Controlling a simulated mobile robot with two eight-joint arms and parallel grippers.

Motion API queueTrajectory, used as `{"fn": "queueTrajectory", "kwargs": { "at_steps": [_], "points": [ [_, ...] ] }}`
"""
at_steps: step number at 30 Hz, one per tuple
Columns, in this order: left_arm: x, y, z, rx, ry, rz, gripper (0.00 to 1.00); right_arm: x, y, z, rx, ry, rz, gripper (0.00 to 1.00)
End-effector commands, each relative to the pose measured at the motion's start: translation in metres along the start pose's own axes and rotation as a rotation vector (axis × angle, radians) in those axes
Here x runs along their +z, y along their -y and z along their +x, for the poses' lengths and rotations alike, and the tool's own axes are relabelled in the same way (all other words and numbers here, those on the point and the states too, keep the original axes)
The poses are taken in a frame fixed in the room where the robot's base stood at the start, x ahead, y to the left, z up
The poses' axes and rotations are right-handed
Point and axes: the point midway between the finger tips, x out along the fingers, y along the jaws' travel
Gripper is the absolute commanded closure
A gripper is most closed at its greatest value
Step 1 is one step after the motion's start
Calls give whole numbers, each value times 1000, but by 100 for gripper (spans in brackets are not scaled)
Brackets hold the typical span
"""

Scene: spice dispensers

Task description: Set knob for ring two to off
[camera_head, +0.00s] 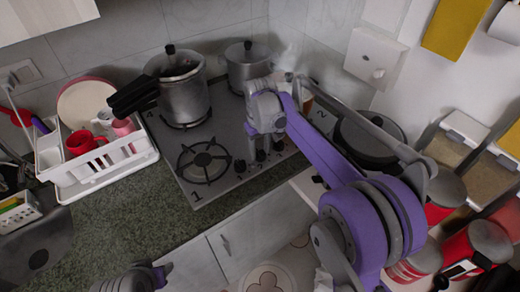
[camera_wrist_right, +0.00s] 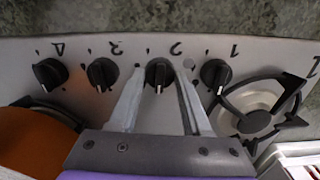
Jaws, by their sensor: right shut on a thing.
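The knob for ring two (camera_wrist_right: 159,72) is a black round knob under the printed, upside-down 2 in the right wrist view. Its white mark points down in that view, much like the marks on the neighbouring knobs. My right gripper (camera_wrist_right: 157,68) has one finger on each side of this knob and is shut on it. In the head view my right gripper (camera_head: 263,138) is over the front of the stove (camera_head: 228,120), and its wrist hides part of the knob row. A grey and purple part of my left arm shows at the bottom edge; its fingers cannot be made out.
Knobs four (camera_wrist_right: 50,73), three (camera_wrist_right: 102,73) and one (camera_wrist_right: 215,73) flank the held knob. A pressure cooker (camera_head: 183,95) and a pot (camera_head: 247,66) stand on the back burners, and a dark pan (camera_head: 370,140) on the right. A dish rack (camera_head: 100,165) stands left.

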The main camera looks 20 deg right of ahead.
Motion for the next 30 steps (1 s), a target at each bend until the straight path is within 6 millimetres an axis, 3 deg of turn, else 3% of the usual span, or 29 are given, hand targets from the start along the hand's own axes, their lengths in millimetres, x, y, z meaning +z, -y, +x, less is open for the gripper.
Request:
{"fn": "queueTrajectory", "kwargs": {
  "at_steps": [23, 24, 28, 30],
  "points": [
    [0, 0, 0, 0, 0, 0, 50, 0, 0, 0, 1, -1, -97, 100],
    [0, 0, 0, 0, 0, 0, 50, 0, 0, 0, 1, -1, -97, 44],
    [0, 0, 0, 0, 0, 0, 50, 0, 0, 0, 0, -1, -96, 21],
    [0, 0, 0, 0, 0, 0, 50, 0, 0, 0, 0, -1, -96, 21]
  ]
}}
